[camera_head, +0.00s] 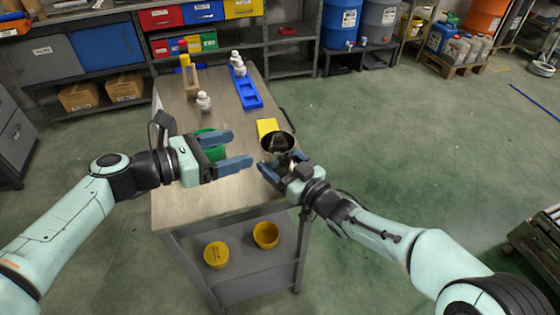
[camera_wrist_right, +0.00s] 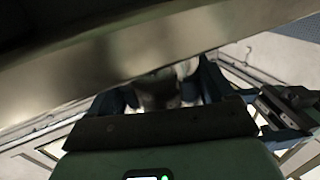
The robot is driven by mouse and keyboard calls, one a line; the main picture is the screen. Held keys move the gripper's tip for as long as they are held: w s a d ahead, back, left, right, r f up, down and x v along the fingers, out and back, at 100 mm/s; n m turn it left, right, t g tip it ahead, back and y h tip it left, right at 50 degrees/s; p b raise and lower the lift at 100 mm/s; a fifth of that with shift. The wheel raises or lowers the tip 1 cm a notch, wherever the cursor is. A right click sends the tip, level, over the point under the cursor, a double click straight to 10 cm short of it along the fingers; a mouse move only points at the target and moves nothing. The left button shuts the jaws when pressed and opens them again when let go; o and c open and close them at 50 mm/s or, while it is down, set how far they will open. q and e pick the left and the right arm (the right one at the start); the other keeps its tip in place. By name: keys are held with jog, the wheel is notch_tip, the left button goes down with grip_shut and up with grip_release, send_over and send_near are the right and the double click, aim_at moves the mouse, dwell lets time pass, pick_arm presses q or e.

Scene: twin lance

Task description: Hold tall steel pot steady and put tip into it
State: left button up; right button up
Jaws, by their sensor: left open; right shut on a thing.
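The tall steel pot (camera_head: 277,139) stands at the right side of the steel table, its dark round mouth facing up. Something dark brown shows inside its mouth; I cannot tell what it is. My right gripper (camera_head: 282,166) is at the pot's near side and appears shut on it. In the right wrist view, the fingers (camera_wrist_right: 160,92) flank a blurred grey surface. My left gripper (camera_head: 240,147) is open and empty, its fingers pointing right toward the pot. A green round thing (camera_head: 212,152) is partly hidden by it. I cannot make out the tip with certainty.
A yellow pad (camera_head: 267,127) lies just behind the pot. A blue tray (camera_head: 247,93), white bottles (camera_head: 204,102) and a wooden stand with a yellow top (camera_head: 190,79) are farther back. The table's front left is clear.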

jog(key=shift+f, duration=0.1)
jog(key=o, duration=0.9)
jog(key=shift+o, duration=0.2)
jog(key=shift+s, duration=0.1)
jog(key=v, duration=1.2)
